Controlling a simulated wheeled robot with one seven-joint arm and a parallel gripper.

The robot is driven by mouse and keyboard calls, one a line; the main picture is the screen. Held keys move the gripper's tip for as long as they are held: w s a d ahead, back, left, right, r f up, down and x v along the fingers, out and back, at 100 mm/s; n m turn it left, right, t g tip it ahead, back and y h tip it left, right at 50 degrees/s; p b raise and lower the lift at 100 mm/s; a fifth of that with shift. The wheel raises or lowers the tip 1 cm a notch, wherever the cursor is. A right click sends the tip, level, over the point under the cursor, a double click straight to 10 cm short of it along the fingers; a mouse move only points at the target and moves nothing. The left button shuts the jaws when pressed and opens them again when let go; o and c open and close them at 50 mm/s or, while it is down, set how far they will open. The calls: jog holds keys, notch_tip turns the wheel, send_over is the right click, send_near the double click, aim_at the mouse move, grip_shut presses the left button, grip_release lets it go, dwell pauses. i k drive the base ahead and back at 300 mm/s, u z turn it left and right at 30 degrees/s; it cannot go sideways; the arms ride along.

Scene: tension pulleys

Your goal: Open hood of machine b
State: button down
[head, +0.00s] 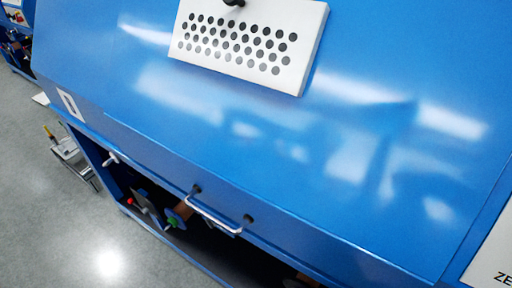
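A large blue hood (250,140) fills most of the head view, seen tilted. A silver bar handle (217,214) is fixed along its lower front edge with dark mounts at both ends. Nothing touches the handle. A dark opening lies under this edge. A white label (69,105) with a dark mark is on the hood's left side; I cannot read it as a machine letter. My gripper is not in view.
A white perforated panel (245,45) sits on the hood, with a small dark piece at its top. A green part (173,221) shows in the opening. Another blue machine (18,40) stands far left. A metal stand (72,152) is on the grey floor, otherwise clear at lower left (60,235).

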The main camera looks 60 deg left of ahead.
aim_at(398, 137)
jog(key=u, duration=2.95)
